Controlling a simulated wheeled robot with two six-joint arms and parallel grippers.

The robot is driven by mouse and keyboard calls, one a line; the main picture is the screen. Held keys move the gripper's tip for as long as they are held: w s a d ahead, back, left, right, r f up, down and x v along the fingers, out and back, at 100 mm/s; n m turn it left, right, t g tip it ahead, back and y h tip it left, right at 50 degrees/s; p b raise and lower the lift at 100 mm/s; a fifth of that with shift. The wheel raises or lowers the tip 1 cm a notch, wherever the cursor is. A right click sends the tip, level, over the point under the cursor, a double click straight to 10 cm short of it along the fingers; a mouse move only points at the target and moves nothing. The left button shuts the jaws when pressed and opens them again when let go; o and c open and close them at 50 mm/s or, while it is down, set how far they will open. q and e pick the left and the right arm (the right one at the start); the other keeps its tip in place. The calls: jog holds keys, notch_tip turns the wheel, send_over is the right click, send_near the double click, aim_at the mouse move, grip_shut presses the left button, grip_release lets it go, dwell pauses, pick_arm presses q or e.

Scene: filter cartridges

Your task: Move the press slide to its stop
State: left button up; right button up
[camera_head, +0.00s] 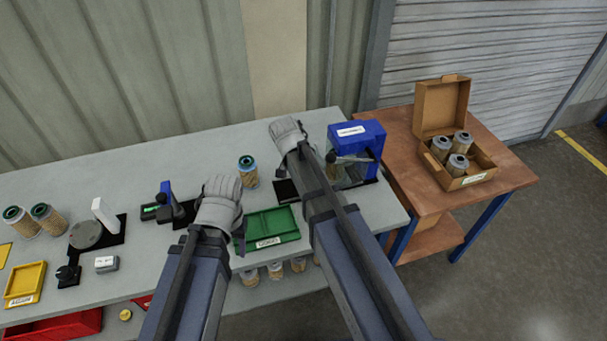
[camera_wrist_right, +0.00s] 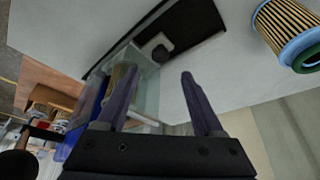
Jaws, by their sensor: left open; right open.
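The press (camera_head: 357,136) is a blue housing with a white label, near the right end of the grey table. Its dark base plate (camera_head: 287,191) reaches out to the left, partly hidden behind my right arm. I cannot tell the slide's exact position. My right gripper (camera_wrist_right: 160,85) is open and empty in front of the clear box; the head view shows it from behind (camera_head: 287,128). My left gripper (camera_head: 223,184) is open above the table, left of the green tray.
A filter cartridge (camera_head: 248,171) stands left of the press. A green tray (camera_head: 268,226) lies in front. Further left are a scanner-like device (camera_head: 170,200), a grey round stand (camera_head: 86,235) and a yellow tray (camera_head: 25,283). An open carton (camera_head: 440,108) with cartridges stands on the wooden table right.

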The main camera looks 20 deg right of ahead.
jog(key=b+x, duration=0.7)
jog(key=shift+w+f, duration=0.1)
jog(key=shift+f, duration=0.25)
grip_shut()
dwell(0.3)
dwell(0.9)
